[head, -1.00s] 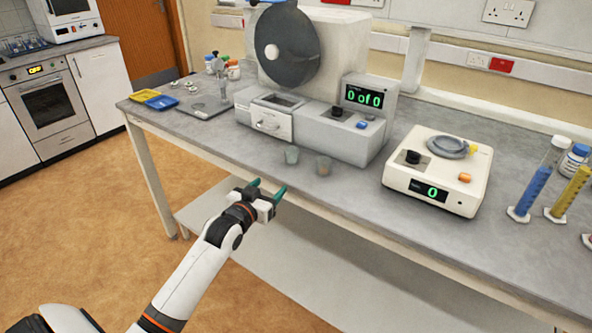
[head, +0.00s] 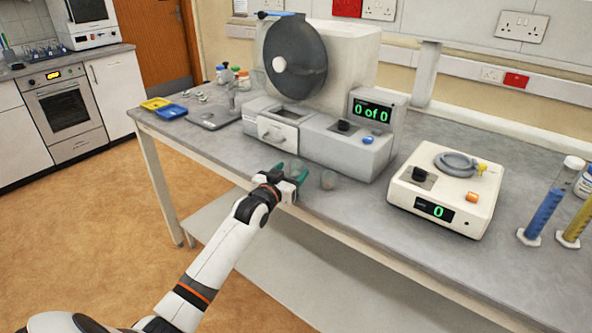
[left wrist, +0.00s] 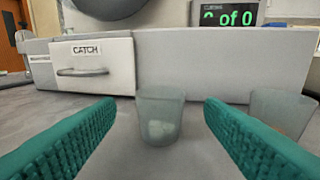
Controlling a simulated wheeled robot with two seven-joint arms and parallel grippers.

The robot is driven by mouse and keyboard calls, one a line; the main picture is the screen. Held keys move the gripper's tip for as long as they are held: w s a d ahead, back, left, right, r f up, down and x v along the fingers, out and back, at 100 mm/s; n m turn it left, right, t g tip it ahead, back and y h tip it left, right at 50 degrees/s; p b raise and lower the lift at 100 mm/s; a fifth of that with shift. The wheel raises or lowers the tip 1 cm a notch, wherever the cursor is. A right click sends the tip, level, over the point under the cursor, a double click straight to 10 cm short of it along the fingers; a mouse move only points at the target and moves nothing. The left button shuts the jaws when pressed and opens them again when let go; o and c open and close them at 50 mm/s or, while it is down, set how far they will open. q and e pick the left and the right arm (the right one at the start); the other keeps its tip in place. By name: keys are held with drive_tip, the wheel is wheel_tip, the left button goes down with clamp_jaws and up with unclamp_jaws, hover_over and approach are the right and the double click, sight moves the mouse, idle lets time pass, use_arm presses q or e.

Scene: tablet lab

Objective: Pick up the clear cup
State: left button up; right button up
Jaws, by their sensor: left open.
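A clear cup (left wrist: 161,118) stands upright between the two green fingers of my left gripper (left wrist: 160,106) in the left wrist view, with a gap on each side. Something pale shows low inside it. In the head view my left gripper (head: 291,172) is open at the bench's front edge, and its fingers largely hide this cup. A second clear cup (left wrist: 281,112) stands just right of the right finger, with a brownish tint low down. It also shows in the head view (head: 328,180). My right gripper is in neither view.
A grey machine with a drawer marked CATCH (left wrist: 92,66) and a display (head: 371,112) stands close behind the cups. A cream device (head: 446,190) sits to the right, with blue (head: 543,217) and yellow cylinders beyond. Yellow and blue trays (head: 172,111) lie at the left.

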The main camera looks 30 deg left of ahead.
sight(293, 170)
use_arm(q)
drive_tip(key=w, duration=0.4)
drive_tip(key=shift+a+f, duration=0.1)
drive_tip(key=shift+a, duration=0.1)
drive_tip(key=shift+s, duration=0.1)
drive_tip(key=shift+c, duration=0.3)
drive_tip(key=c, duration=0.8)
